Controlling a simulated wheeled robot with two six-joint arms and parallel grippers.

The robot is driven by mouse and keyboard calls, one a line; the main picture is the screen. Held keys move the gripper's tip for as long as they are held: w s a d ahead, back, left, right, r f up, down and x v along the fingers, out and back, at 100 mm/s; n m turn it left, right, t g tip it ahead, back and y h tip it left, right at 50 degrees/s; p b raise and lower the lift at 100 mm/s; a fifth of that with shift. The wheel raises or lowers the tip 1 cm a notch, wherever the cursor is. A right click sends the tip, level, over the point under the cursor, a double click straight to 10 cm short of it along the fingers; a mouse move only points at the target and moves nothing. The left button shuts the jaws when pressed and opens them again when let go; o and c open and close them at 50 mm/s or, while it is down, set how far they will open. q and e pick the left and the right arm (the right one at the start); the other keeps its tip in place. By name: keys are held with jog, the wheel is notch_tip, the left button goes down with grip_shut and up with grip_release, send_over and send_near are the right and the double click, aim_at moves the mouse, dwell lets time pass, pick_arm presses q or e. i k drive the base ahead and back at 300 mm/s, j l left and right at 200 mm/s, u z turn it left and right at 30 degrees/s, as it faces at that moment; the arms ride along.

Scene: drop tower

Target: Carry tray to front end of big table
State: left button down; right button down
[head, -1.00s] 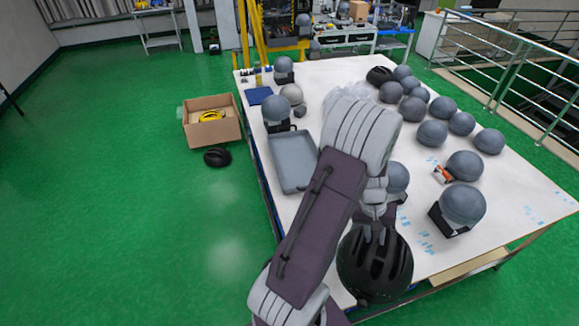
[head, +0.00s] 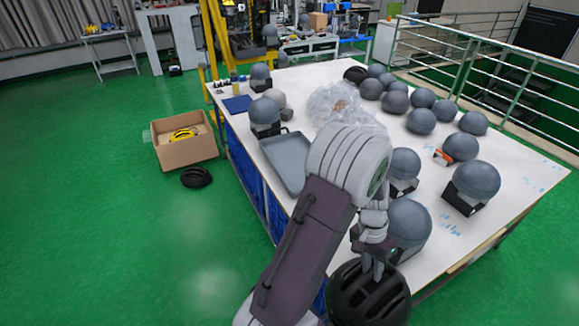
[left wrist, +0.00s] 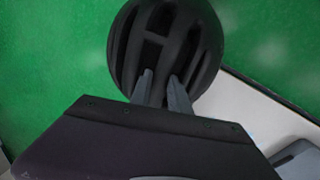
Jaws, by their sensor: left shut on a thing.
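A grey tray (head: 287,158) lies on the big white table (head: 455,228), near its left edge; my left arm hides part of it. My left gripper (head: 374,268) is shut on a black helmet (head: 368,298) in front of the table's near end. The left wrist view shows the gripper's fingers (left wrist: 160,88) on the vented shell of the helmet (left wrist: 190,40), with green floor behind it and a corner of the table to the right. My right gripper is not in view.
Several grey domed headforms (head: 472,184) stand on the table's right and near parts. A clear plastic bag (head: 340,105) lies behind the tray. On the floor left of the table are a cardboard box (head: 187,148) and another black helmet (head: 196,177). Metal railings (head: 480,70) stand at the right.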

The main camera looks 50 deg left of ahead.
aim_at(293, 157)
jog(key=j+z, duration=0.1)
jog(key=j, duration=0.4)
jog(key=k+j, duration=0.1)
jog(key=j, duration=0.35)
jog(key=k+j+z, duration=0.15)
jog(key=j, duration=0.3)
jog(key=j+z, duration=0.1)
jog(key=j, duration=0.4)
jog(key=k+j, duration=0.15)
jog(key=j, duration=0.3)
jog(key=i+j+z, duration=0.15)
jog(key=j, duration=0.4)
jog(key=j+z, duration=0.1)
jog(key=j, duration=0.5)
jog(key=i+j+z, duration=0.15)
jog(key=j, duration=0.45)
jog(key=i+j+z, duration=0.1)
jog(key=i+j, duration=0.05)
jog(key=j, duration=0.1)
